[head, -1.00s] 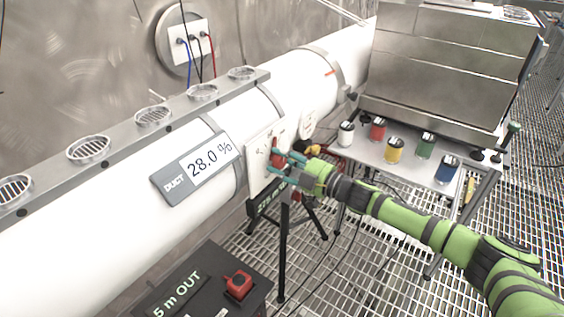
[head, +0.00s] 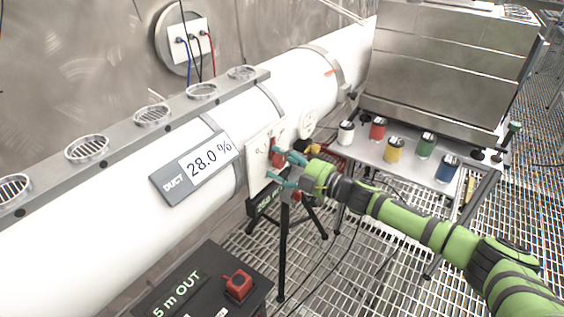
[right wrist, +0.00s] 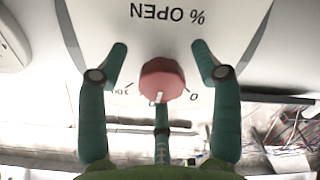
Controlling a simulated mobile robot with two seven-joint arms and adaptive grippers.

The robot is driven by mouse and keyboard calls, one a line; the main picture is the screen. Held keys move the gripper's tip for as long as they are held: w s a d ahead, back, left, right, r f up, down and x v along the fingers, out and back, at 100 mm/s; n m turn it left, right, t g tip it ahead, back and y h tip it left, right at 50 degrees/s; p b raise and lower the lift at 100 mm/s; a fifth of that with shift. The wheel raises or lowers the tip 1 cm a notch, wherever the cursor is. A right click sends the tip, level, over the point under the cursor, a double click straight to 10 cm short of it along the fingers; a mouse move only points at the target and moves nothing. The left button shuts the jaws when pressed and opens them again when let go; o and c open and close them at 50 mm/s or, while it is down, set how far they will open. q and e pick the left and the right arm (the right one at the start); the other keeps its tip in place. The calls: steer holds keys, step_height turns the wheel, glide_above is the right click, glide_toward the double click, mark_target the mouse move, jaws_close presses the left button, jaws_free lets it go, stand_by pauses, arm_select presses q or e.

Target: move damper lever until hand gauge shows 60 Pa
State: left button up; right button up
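The red damper lever (right wrist: 163,80) sits on a white plate (right wrist: 170,25) printed "% OPEN", upside down in the right wrist view. In the head view the lever (head: 277,156) is partly behind my fingers. My right gripper (right wrist: 159,49) is open, its teal fingers on either side of the lever with gaps to both. The right gripper (head: 273,164) also shows in the head view at the duct's side. A black display with green digits (head: 266,202), likely the gauge, is partly hidden below the plate; its digits are too small to read surely. My left gripper is out of view.
A duct readout (head: 197,168) shows 28.0 %. The white duct (head: 90,220) runs diagonally. A black tripod (head: 284,240) stands below the gripper. A table (head: 366,150) with several coloured cans is at right. A black box with a red switch (head: 238,284) is in front.

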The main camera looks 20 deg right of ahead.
steer(key=v, duration=1.2)
stand_by(0.4)
steer(key=d+f+m+h, duration=0.3)
steer(key=d+f+h, duration=0.1)
steer(key=f, duration=0.7)
steer(key=d+f+m+h, duration=0.3)
steer(key=f+m, duration=0.1)
steer(key=f, duration=0.7)
steer(key=s+f+m+g+h, duration=0.35)
steer(key=s+f, duration=0.75)
steer(key=f, duration=0.5)
steer(key=s+a+f+m+g, duration=0.15)
steer(key=s+f+g, duration=0.35)
steer(key=s+f, duration=0.85)
steer(key=s+a+f+g, duration=0.2)
steer(key=s+a, duration=0.2)
steer(key=s, duration=0.7)
steer(key=s+a+f+g, duration=0.2)
steer(key=s+a, duration=0.3)
steer(key=s, duration=0.6)
steer(key=shift+s+f+m+g, duration=0.35)
steer(key=shift+s+f+m, duration=0.05)
steer(key=shift+f, duration=0.15)
